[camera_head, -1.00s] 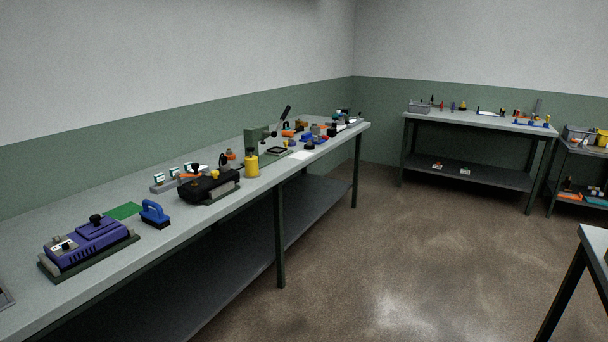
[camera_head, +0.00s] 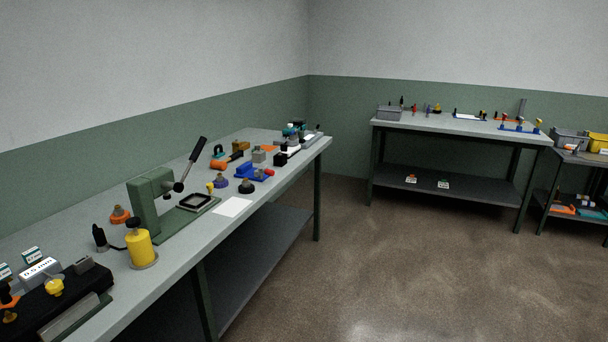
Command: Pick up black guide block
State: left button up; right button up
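A small black block (camera_head: 281,159), which may be the black guide block, sits near the front edge of the long left workbench (camera_head: 240,225), towards its far end. It is too small to make out its shape well. It stands to the right of a small grey block (camera_head: 259,156) and close to a white-topped device (camera_head: 291,149). Neither of my grippers shows in the head view.
A green lever press (camera_head: 150,204), a yellow bottle (camera_head: 140,248) and a black machine (camera_head: 60,305) stand on the bench's nearer part. Another bench (camera_head: 460,134) stands at the back. A shelf with bins (camera_head: 570,140) is at right. The brown floor (camera_head: 400,260) between is clear.

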aim_at(280, 161)
jog(key=i, duration=2.2)
